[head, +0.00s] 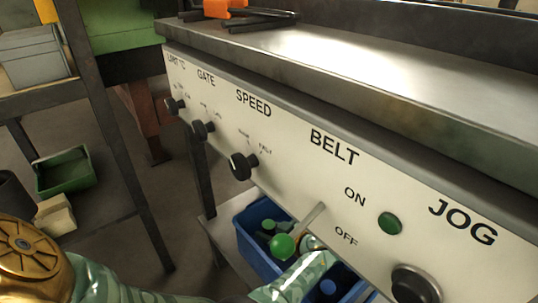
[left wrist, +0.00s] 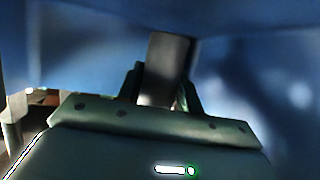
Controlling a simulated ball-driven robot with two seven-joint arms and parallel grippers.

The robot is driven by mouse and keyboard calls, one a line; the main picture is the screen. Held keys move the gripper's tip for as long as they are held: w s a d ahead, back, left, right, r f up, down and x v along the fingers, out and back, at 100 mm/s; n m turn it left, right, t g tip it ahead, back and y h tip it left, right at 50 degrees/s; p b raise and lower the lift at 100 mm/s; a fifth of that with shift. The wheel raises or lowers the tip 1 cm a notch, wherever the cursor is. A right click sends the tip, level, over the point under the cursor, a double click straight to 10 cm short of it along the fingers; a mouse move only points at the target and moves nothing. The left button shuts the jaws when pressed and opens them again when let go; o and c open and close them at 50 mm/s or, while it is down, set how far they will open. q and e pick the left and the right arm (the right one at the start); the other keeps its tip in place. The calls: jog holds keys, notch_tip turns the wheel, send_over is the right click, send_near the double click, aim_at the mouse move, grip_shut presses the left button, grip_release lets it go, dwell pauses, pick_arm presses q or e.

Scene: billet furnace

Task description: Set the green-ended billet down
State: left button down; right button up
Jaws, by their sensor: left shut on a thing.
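In the left wrist view my left gripper (left wrist: 162,88) is shut on a plain dark grey bar (left wrist: 168,62), which I take for the billet. In the head view my patterned left forearm (head: 303,276) reaches beneath the control panel; the gripper's fingers and the billet cannot be made out there. My right gripper is not in view.
The white control panel (head: 290,150) has black knobs, a green-balled BELT lever (head: 283,246) and a green button (head: 390,223). A steel ledge (head: 400,80) runs above. A green bin (head: 65,172) stands at left.

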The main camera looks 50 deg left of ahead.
pick_arm(q)
jog(key=c, duration=0.9)
grip_release()
jog(key=shift+r, duration=0.55)
jog(key=shift+p+v, duration=0.6)
jog(key=shift+v, duration=5.4)
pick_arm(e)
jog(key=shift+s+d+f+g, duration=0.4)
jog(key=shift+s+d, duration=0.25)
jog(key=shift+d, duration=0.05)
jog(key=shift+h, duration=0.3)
